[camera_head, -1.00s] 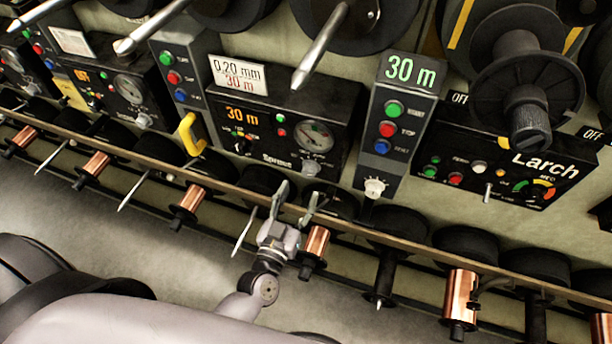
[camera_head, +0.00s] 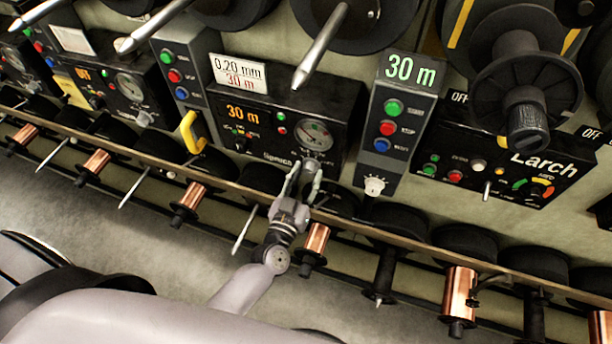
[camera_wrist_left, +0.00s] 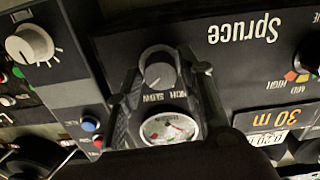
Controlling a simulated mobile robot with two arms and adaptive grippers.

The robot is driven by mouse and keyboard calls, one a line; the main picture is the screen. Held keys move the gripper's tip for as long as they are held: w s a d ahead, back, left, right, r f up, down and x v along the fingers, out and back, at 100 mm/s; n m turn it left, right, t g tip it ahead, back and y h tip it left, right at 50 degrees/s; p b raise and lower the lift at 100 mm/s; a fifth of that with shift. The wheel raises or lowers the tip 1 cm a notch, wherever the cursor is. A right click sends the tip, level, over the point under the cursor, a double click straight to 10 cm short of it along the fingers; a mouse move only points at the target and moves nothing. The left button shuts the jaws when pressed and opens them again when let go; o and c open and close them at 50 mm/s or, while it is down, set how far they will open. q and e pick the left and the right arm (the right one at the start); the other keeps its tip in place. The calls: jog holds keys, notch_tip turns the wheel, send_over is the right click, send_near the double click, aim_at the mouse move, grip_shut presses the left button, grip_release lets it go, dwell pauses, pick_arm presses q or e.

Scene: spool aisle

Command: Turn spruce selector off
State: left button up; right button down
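The Spruce panel (camera_head: 345,110) is a dark box with an orange "30 m" readout and a round gauge (camera_head: 314,134). Its name is partly covered in the head view but reads upside down in the wrist view (camera_wrist_left: 245,30). A grey rotary knob (camera_wrist_left: 158,66) with a pointer line sits beside the gauge. Lettering by it reads partly "SLOW"; its exact setting is unclear. My left gripper (camera_head: 305,174) is at the panel's lower edge. In the wrist view its open fingers (camera_wrist_left: 163,78) stand on either side of the knob, with gaps visible. My right gripper is not in view.
A grey button post (camera_head: 397,115) with a pale knob (camera_head: 375,185) stands right of the panel. The Larch panel (camera_head: 510,165) is further right. A long rail (camera_head: 390,238) with copper spools runs below.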

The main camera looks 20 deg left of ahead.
pick_arm(q)
jog(key=c, duration=0.7)
jog(key=n, duration=0.9)
jog(key=n+b, duration=0.1)
jog(key=n, duration=0.4)
jog(key=shift+n+b, duration=0.35)
jog(key=shift+n, duration=0.05)
jog(key=n+b, duration=0.1)
jog(key=n, duration=0.5)
jog(key=shift+b, duration=0.35)
